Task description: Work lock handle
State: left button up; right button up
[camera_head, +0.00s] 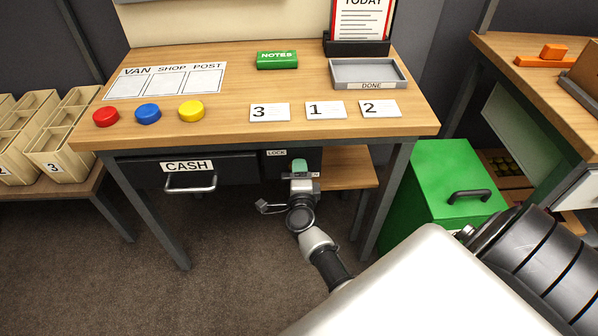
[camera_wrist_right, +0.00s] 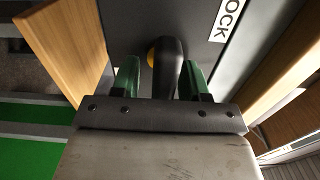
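The lock panel is a dark box under the desk, with a white LOCK label (camera_head: 277,153) that also shows in the right wrist view (camera_wrist_right: 228,18). The black lock handle (camera_wrist_right: 168,72) sticks out from this panel in the right wrist view; a bit of yellow shows behind it. My right gripper (camera_head: 299,166) is at the panel, with its green fingers (camera_wrist_right: 158,80) on either side of the handle. A gap shows between the left finger and the handle; the right finger is close to it, and contact cannot be told. In the head view the gripper hides the handle. My left gripper is out of view.
A CASH drawer (camera_head: 190,183) with a metal pull is left of the lock panel. A wooden shelf (camera_head: 346,168) is close on the right. The desk top (camera_head: 235,115) is above, and a green bin (camera_head: 436,195) stands to the right.

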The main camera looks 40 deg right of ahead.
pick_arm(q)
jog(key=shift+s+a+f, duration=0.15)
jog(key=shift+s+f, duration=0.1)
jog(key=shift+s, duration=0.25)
pick_arm(e)
jog(key=v, duration=1)
jog(key=shift+s, duration=0.35)
jog(key=shift+a, duration=0.15)
